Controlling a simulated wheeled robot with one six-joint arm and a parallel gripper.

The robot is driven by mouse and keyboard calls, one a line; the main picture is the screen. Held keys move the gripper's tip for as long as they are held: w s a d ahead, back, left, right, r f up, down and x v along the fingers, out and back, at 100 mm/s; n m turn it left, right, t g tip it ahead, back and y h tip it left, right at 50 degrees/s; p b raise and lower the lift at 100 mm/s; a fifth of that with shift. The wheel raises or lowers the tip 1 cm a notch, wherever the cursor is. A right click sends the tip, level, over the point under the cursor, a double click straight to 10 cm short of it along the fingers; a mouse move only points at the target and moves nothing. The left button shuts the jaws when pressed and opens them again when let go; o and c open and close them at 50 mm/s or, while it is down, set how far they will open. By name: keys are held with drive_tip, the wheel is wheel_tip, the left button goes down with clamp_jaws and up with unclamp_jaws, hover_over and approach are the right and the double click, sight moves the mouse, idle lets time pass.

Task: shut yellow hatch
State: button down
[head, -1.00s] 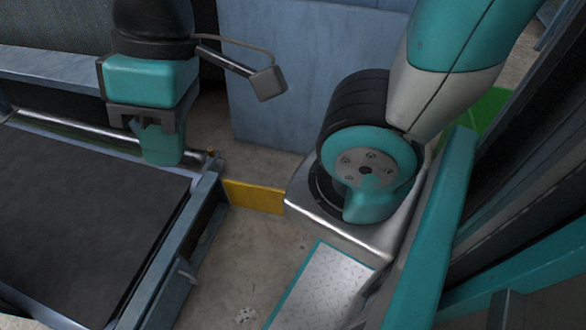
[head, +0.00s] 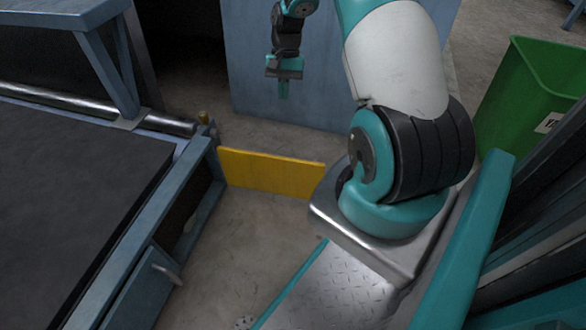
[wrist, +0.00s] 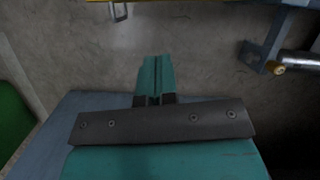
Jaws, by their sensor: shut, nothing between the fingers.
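The yellow hatch (head: 268,172) stands open in the head view. It sticks out to the right from the far end of the blue conveyor frame, beside a dark opening in the frame's side. My gripper (head: 284,90) is shut and empty, pointing down beyond the hatch, in front of the blue cabinet. In the wrist view my gripper (wrist: 154,68) hangs over bare floor. A thin yellow edge and a small metal loop handle (wrist: 118,11) show at the top.
The conveyor (head: 60,200) with its dark belt fills the left. A blue cabinet (head: 320,80) stands behind. A green bin (head: 530,90) is at the right. The concrete floor (head: 235,235) in front of the hatch is clear.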

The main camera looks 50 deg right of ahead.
drive_tip(key=s+d+f+m+b, duration=0.2)
drive_tip(key=d+f, duration=0.2)
drive_tip(key=f, duration=0.4)
drive_tip(key=s+a+f+b, duration=0.3)
drive_tip(key=a+f+b, duration=0.3)
drive_tip(key=f+b, duration=0.2)
drive_tip(key=shift+s+a, duration=0.3)
drive_tip(key=shift+a, duration=0.1)
